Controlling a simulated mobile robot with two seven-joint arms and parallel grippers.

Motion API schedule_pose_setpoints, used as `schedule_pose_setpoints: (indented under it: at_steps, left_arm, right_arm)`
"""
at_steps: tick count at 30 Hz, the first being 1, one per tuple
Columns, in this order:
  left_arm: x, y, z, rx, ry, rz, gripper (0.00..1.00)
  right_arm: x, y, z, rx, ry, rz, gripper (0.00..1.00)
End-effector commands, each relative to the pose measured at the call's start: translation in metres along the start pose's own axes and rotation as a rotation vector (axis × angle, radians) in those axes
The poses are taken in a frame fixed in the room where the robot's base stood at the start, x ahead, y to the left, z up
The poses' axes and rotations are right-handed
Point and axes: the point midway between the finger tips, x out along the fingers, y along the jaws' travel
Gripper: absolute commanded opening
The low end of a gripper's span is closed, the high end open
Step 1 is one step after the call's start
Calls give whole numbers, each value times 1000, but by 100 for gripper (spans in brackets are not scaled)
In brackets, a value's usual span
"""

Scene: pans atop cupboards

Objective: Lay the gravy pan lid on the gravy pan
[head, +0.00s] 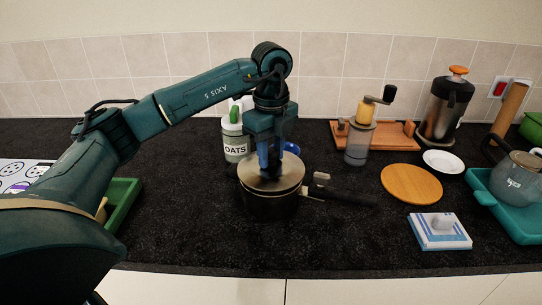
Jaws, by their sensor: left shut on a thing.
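The gravy pan (271,206) is a dark pot on the black worktop, with its handle pointing right. The gravy pan lid (288,178), a round tan-metallic disc, is level over the pan's top. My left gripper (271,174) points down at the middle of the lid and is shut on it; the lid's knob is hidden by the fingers. I cannot tell whether the lid touches the rim all round. My right gripper is not in view.
An oats jar (235,140) stands close behind the pan at left. A round wooden board (411,184), a white-blue block (440,232) and a teal tray (510,210) with a kettle (518,180) lie to the right. A grinder (359,143) stands behind. The front worktop is clear.

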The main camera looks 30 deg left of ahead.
Motion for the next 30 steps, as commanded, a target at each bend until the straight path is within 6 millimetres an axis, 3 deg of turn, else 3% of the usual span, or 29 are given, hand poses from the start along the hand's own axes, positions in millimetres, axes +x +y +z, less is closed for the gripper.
schedule_pose_setpoints:
  at_steps: [3,14,15,22,30]
  left_arm:
    - [13,1,0,0,0,1,6]
    - [18,0,0,0,0,-1,6]
    - [17,0,0,0,0,-1,34]
    - [17,0,0,1,0,-1,52]
    - [14,0,0,1,0,-1,52]
  right_arm:
    - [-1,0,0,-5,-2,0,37]
    - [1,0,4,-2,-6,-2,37]
    - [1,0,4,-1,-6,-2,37]
    - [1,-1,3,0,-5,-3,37]
    - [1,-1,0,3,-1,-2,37]
